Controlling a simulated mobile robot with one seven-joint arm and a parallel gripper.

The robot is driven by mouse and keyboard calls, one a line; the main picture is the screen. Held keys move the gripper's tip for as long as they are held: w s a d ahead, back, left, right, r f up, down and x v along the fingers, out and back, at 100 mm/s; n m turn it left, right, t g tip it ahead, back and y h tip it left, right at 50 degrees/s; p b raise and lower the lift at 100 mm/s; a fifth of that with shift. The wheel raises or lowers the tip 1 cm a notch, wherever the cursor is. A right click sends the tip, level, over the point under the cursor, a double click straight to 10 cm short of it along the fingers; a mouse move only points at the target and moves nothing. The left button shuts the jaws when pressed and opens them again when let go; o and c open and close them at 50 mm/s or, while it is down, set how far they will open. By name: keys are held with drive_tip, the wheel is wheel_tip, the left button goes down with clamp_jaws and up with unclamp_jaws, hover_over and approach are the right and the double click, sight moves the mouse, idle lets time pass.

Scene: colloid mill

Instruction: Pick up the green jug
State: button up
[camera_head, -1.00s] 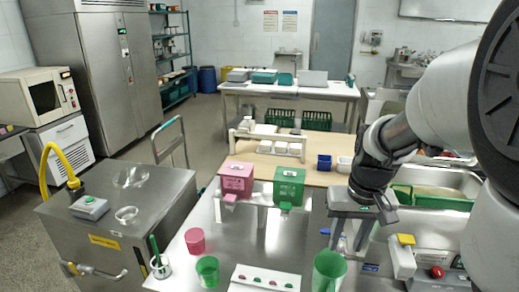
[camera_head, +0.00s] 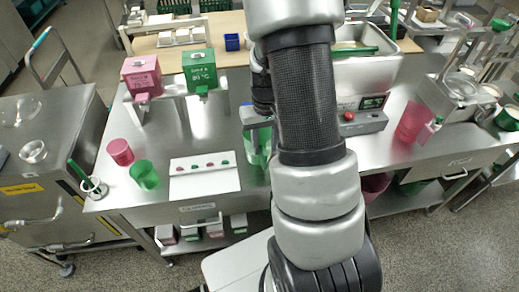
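The green jug (camera_head: 256,153) is translucent and stands on the steel table just right of the white board. My arm hides its right side. My gripper (camera_head: 257,122) is at the jug's upper part, partly hidden behind my arm. I cannot tell whether its fingers touch the jug or how far apart they are. A smaller green cup (camera_head: 144,174) stands to the left on the same table.
A pink cup (camera_head: 120,151), a white board (camera_head: 205,174) with small pink and green pieces, and pink (camera_head: 142,76) and green (camera_head: 200,70) dispensers are to the left. A grey control box (camera_head: 362,121) and a pink jug (camera_head: 412,122) are to the right.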

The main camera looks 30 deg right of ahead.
drive_tip(key=shift+a+f, duration=0.15)
drive_tip(key=shift+f, duration=1.4)
drive_tip(key=shift+a+f, duration=0.1)
drive_tip(key=shift+f, duration=1.4)
drive_tip(key=shift+w, duration=0.1)
drive_tip(key=shift+c, duration=0.4)
clamp_jaws()
